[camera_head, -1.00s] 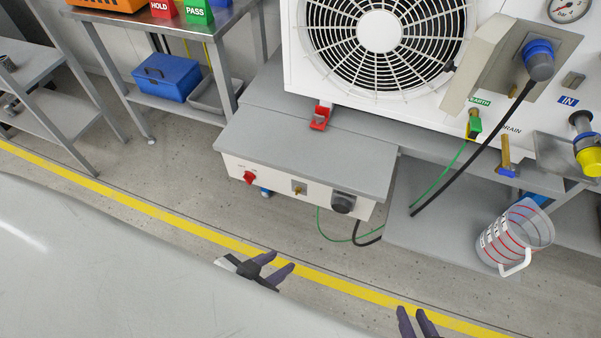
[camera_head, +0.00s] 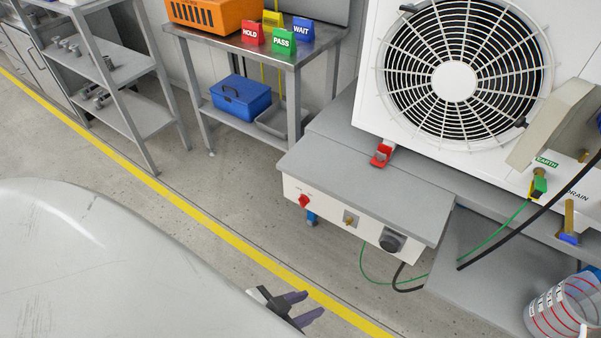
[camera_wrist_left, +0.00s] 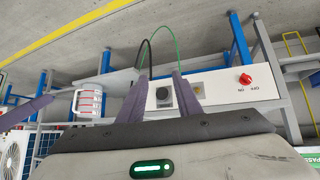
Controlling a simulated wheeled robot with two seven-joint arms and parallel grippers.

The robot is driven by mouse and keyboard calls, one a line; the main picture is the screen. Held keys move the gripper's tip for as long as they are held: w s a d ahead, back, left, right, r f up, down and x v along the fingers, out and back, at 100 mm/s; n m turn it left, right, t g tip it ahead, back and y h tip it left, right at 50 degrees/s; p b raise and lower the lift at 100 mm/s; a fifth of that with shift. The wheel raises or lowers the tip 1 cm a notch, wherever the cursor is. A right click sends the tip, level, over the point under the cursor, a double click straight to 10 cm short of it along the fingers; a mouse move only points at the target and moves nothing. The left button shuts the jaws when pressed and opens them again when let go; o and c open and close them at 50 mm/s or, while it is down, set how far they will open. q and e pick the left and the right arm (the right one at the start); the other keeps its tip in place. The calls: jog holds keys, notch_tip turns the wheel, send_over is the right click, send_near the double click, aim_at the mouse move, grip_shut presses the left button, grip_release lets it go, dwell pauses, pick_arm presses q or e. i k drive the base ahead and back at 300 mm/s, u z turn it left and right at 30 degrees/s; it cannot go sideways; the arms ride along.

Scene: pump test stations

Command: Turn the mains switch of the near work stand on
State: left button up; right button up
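The near work stand has a grey top (camera_head: 370,185) and a pale front panel (camera_head: 330,208). A red rotary switch (camera_head: 304,200) sits at the left end of that panel; I take it for the mains switch. A purple finger (camera_wrist_left: 25,112), apparently my right gripper's, shows at the left.
The panel also carries a brass fitting (camera_head: 350,220) and a dark round socket (camera_head: 392,241). A green cable (camera_head: 490,238) and a black cable hang right of the stand. A measuring jug (camera_head: 562,305) stands at lower right. Open floor lies before the stand, with a yellow line (camera_head: 215,228).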

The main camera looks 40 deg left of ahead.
aim_at(303, 200)
jog(key=u, duration=1.25)
jog(key=i, duration=0.2)
jog(key=u, duration=2.25)
jog(key=i, duration=1.8)
jog(key=z, duration=3)
